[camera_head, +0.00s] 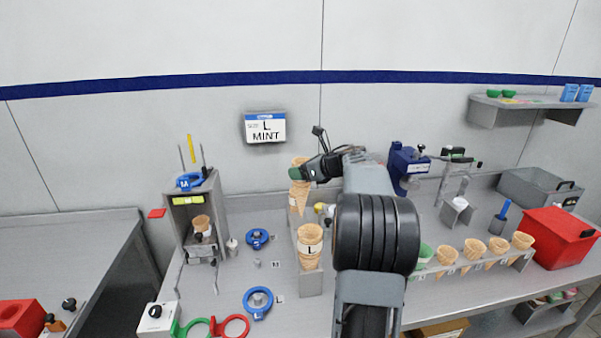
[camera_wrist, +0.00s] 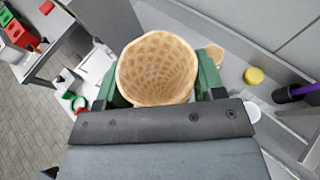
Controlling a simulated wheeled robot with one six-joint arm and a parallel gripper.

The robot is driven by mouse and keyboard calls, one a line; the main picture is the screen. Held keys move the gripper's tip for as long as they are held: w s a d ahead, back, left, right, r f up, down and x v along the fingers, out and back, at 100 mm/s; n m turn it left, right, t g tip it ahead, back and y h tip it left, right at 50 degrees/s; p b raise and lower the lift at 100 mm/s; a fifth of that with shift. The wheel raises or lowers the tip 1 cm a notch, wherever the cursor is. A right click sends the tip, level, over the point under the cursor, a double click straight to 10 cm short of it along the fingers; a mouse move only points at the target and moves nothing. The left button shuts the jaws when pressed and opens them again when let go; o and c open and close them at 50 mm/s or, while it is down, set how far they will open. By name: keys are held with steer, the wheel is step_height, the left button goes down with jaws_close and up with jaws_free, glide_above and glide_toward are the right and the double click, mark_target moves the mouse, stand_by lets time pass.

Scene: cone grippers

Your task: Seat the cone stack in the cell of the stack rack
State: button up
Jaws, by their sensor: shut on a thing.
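My gripper (camera_head: 302,172) has green fingers and is shut on a waffle cone stack (camera_head: 298,198). The stack hangs mouth up, roughly upright, above the rear of the grey stack rack (camera_head: 311,284). In the wrist view the stack's open mouth (camera_wrist: 157,68) sits between the green fingers (camera_wrist: 160,85). Another cone stack (camera_head: 309,236) with an L label stands in the front of the rack. The cell below the held stack is largely hidden, and I cannot tell whether the stack's tip is inside it.
A grey dispenser (camera_head: 210,200) holding a cone stands to the left. Blue rings (camera_head: 257,304) lie on the bench. A row of cones (camera_head: 472,249) and a red box (camera_head: 557,237) are to the right. A sign reading L MINT (camera_head: 265,128) hangs on the wall.

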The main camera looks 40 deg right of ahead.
mark_target(302, 211)
steer(key=shift+f+b, duration=5.45)
steer(key=shift+f, duration=2.15)
steer(key=o, duration=0.8)
steer(key=v, duration=1.3)
steer(key=shift+s+b, duration=0.4)
steer(key=shift+d, duration=0.1)
